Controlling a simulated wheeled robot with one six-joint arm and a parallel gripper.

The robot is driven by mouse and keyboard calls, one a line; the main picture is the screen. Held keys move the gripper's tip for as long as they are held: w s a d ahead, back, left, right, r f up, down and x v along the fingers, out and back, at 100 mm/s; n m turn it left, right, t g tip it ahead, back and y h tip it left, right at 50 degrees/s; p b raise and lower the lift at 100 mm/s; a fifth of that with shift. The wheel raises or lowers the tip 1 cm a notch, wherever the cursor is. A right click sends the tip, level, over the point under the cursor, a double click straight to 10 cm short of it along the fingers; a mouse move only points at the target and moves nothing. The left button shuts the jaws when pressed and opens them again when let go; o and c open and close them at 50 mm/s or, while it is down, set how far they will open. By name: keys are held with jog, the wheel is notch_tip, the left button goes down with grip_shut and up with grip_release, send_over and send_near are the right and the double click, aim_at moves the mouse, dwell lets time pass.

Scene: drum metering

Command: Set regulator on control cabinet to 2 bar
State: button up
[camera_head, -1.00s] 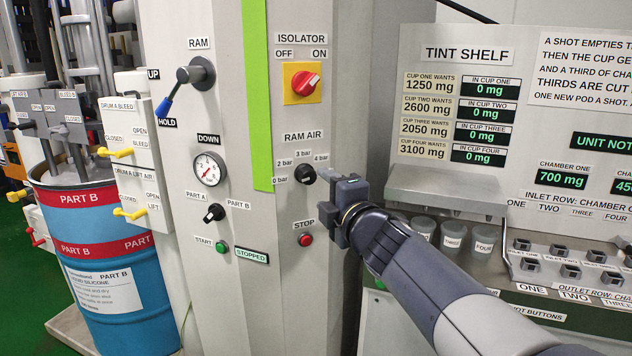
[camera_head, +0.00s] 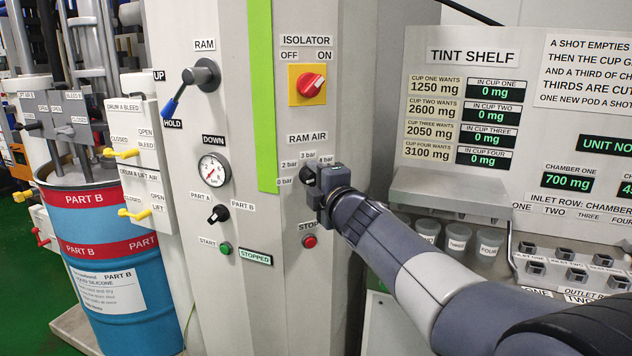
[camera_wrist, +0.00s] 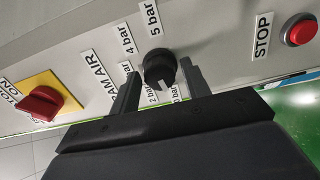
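The regulator is a black round knob (camera_head: 307,175) under the RAM AIR label on the control cabinet (camera_head: 270,215). Bar marks surround it; in the head view 0, 2, 3 and 4 bar show. My gripper (camera_head: 319,182) is at the knob and partly covers its right side there. In the wrist view the knob (camera_wrist: 159,66) sits between the two fingertips of my gripper (camera_wrist: 160,70), with a gap on each side, so the gripper is open.
The red isolator switch (camera_head: 311,84) is above the knob, and the red STOP button (camera_head: 310,241) is below. The RAM lever (camera_head: 190,85) is at upper left. The tint shelf (camera_head: 455,190) with cups stands to the right, close to my arm.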

jog(key=c, duration=0.7)
jog(key=shift+c, duration=0.2)
jog(key=shift+m, duration=0.3)
jog(key=m+p, duration=0.3)
jog(key=m, duration=0.1)
jog(key=shift+m, duration=0.3)
jog(key=shift+m+p, duration=1.1)
jog(key=shift+m, duration=1.1)
jog(key=shift+f, duration=0.1)
jog(key=o, duration=1)
